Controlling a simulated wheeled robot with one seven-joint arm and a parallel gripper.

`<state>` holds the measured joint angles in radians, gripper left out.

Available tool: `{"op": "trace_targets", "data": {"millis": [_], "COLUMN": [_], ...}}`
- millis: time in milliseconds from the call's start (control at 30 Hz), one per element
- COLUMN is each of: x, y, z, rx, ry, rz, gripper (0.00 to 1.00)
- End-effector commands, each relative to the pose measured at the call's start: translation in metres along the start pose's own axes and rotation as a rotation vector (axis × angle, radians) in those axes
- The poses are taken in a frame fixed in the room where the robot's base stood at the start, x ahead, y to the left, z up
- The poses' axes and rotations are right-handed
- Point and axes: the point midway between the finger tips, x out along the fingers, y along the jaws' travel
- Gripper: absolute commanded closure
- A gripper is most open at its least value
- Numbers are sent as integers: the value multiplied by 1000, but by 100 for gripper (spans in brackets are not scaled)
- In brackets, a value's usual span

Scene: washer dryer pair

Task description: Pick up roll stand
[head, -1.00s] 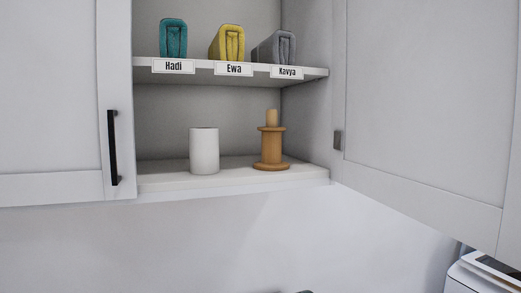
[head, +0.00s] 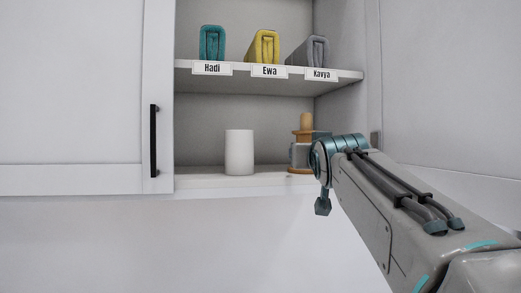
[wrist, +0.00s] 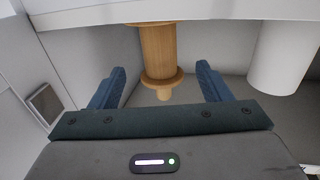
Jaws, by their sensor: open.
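The roll stand (head: 306,122) is a light brown wooden spool shape with a thinner peg on top. It stands upright on the lower cabinet shelf, partly hidden behind my arm and gripper. In the wrist view, which looks upside down, the roll stand (wrist: 157,50) shows between my two blue fingers. My gripper (wrist: 160,84) is open, with a gap on each side of the stand. I cannot tell whether the fingertips reach fully around it. In the head view my gripper (head: 301,153) is at the stand's middle, above its base disc.
A white roll (head: 239,152) stands left of the stand on the lower shelf (head: 205,181). Above, the upper shelf (head: 345,76) holds teal, yellow and grey folded towels with name labels. An open cabinet door (head: 450,90) is on the right; a closed door (head: 75,90) is on the left.

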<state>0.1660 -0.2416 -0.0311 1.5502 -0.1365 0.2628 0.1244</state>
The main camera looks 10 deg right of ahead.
Motion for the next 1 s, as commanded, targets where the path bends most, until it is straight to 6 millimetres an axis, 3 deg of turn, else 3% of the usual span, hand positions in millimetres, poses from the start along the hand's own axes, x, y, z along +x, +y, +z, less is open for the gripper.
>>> {"op": "trace_targets", "data": {"millis": [133,467,700,1000], "x": [28,53,86,96], "y": [0,0,0,0], "z": [-2,-2,-2,0], "rx": [0,0,0,0], "ry": [-3,-3,-3,-1], "rz": [0,0,0,-1], "gripper": [29,29,29,29]}}
